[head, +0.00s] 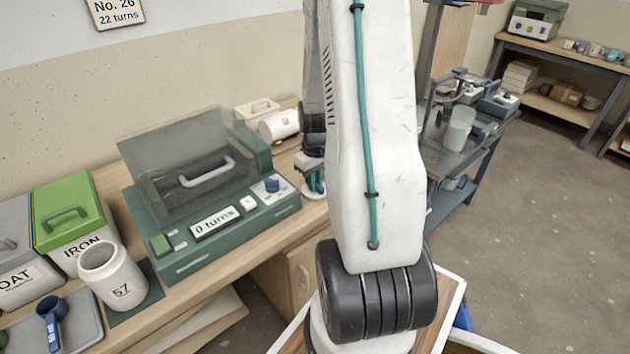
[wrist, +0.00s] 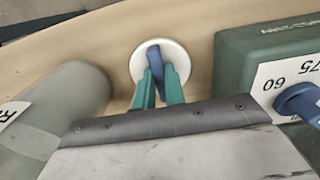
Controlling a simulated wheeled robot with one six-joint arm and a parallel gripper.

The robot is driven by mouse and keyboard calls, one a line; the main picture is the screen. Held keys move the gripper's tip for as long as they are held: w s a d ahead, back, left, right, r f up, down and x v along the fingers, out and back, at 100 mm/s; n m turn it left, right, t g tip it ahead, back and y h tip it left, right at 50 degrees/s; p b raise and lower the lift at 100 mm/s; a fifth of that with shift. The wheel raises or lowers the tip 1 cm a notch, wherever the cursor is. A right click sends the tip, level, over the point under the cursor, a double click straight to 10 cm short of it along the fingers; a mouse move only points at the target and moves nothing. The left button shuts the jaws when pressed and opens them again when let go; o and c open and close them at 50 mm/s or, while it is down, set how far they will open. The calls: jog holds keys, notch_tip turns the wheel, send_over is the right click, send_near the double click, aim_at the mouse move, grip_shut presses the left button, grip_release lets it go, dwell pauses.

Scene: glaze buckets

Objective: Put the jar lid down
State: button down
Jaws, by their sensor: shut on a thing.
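The jar lid (wrist: 140,66) is a round white disc with a blue upright grip. My gripper (wrist: 157,76) is shut on that blue grip, with one green finger on each side. In the head view the lid (head: 313,194) shows small by the bench's edge, right of the green machine, with my gripper (head: 317,180) just above it. My arm hides part of that area. The lid looks roughly level over the wooden bench top (wrist: 105,50). I cannot tell whether it touches the wood.
A green machine (head: 180,262) with a "0 turns" display stands left of the lid; its blue knob (wrist: 298,103) is close in the wrist view. A grey cylinder (wrist: 62,105) is at the wrist view's left. A white jar lies on its side (head: 280,124) at the back.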

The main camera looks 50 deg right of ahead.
jog(key=c, duration=1.5)
grip_release()
jog(key=shift+f, duration=0.1)
jog(key=shift+o, duration=0.2)
notch_tip(320, 180, up, 12)
jog(key=a+r, duration=0.7)
jog(key=a, duration=0.3)
jog(key=s+a+r+n, duration=0.1)
jog(key=s+a+r, duration=0.2)
jog(key=a, duration=0.3)
jog(key=s+a+r, duration=0.2)
jog(key=s+a, duration=0.3)
jog(key=a, duration=0.2)
jog(key=s+a+r+n+t, duration=0.1)
jog(key=s+a+r, duration=0.2)
jog(key=a, duration=0.4)
jog(key=shift+s+a+r+n, duration=0.2)
jog(key=shift+s+r+n, duration=0.15)
jog(key=shift+s, duration=0.5)
